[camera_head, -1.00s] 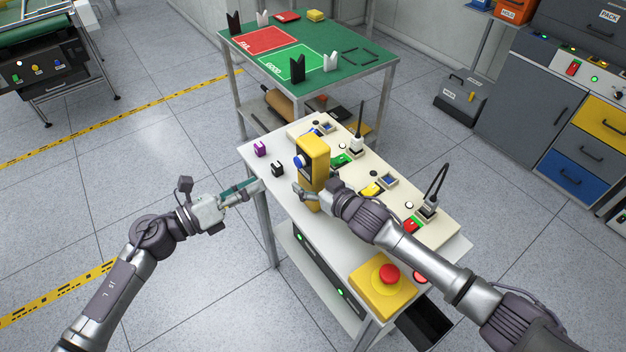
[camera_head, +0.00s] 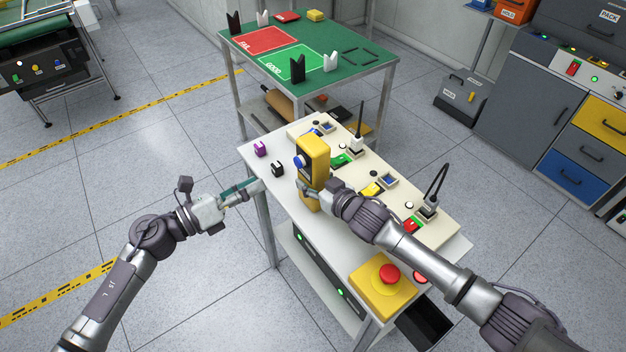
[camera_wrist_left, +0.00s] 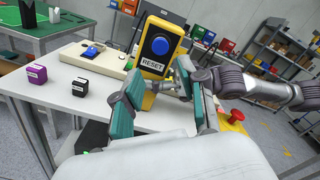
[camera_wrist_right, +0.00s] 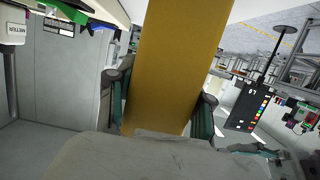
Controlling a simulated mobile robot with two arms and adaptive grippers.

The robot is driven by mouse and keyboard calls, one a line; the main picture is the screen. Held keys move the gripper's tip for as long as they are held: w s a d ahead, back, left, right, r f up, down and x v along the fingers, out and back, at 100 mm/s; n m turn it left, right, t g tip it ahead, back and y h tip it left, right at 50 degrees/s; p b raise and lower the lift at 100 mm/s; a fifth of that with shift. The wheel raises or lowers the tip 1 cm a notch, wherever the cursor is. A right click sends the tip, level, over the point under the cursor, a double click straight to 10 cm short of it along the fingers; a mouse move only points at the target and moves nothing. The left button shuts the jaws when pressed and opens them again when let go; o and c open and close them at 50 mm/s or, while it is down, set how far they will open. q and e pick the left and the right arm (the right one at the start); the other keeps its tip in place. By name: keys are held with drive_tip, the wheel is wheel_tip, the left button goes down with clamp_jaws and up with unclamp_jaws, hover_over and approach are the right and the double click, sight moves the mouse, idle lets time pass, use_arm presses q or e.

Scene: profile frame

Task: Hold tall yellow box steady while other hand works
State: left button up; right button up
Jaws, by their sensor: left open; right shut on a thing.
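The tall yellow box (camera_head: 313,150) stands upright on the white table. It has a blue round button (camera_wrist_left: 161,46) above a RESET label on its front. My right gripper (camera_head: 309,188) is shut on the box's lower part; in the right wrist view the box (camera_wrist_right: 180,65) fills the space between the two fingers. My left gripper (camera_head: 257,186) is open and empty at the table's left edge, to the left of the box and apart from it. In the left wrist view the box shows beyond the open left fingers (camera_wrist_left: 160,105).
A purple block (camera_head: 260,149) and a black block (camera_head: 278,168) sit on the white table (camera_head: 262,170) near the box. A cream panel with switches and plugs (camera_head: 385,195) lies behind. A red emergency button (camera_head: 388,274) is at the front. A green table (camera_head: 345,58) stands beyond.

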use_arm(q)
clamp_jaws()
idle(1.3)
